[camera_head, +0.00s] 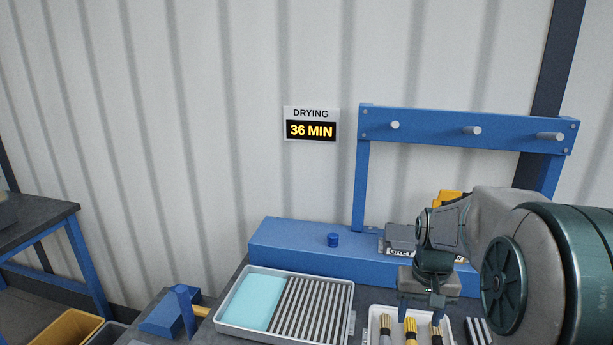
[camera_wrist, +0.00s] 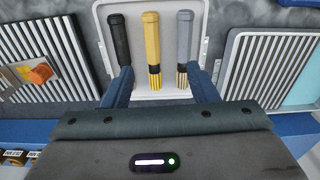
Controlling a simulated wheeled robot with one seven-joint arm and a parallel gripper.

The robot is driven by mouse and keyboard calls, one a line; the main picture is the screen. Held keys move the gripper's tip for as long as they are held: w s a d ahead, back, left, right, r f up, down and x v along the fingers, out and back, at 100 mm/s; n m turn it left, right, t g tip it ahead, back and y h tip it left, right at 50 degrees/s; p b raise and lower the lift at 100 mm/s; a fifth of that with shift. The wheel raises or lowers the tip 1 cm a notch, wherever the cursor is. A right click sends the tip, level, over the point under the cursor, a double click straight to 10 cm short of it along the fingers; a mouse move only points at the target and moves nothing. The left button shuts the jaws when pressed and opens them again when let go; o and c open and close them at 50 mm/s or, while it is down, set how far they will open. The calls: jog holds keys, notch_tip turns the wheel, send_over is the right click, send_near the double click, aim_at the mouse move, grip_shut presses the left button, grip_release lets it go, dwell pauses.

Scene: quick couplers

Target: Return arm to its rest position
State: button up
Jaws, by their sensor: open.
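My gripper (camera_head: 421,308) hangs from my arm at the lower right of the head view, pointing down over a small white tray (camera_head: 372,327). The wrist view shows its two blue fingers spread apart, with the gripper (camera_wrist: 163,82) open and nothing clamped between them. A yellow brush-like tool (camera_wrist: 152,45) lies in the tray between the fingers in that view. A black one (camera_wrist: 120,42) and a grey one (camera_wrist: 184,45) lie beside it, partly behind the fingers. Whether the fingertips touch anything, I cannot tell.
A ribbed tray (camera_head: 317,308) with a cyan pad (camera_head: 250,301) stands left of my gripper. Behind are a blue ledge (camera_head: 290,245) with a blue knob (camera_head: 333,240) and a blue peg rack (camera_head: 450,124). A wall sign (camera_head: 311,124) reads "DRYING 36 MIN".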

jog(key=s+a+r+n+t, duration=0.2)
jog(key=s+a+r+n, duration=0.1)
jog(key=s+a, duration=0.8)
jog(key=s, duration=0.3)
jog(key=shift+s+r+t, duration=0.2)
jog(key=shift+s+t, duration=0.1)
jog(key=shift+s, duration=0.1)
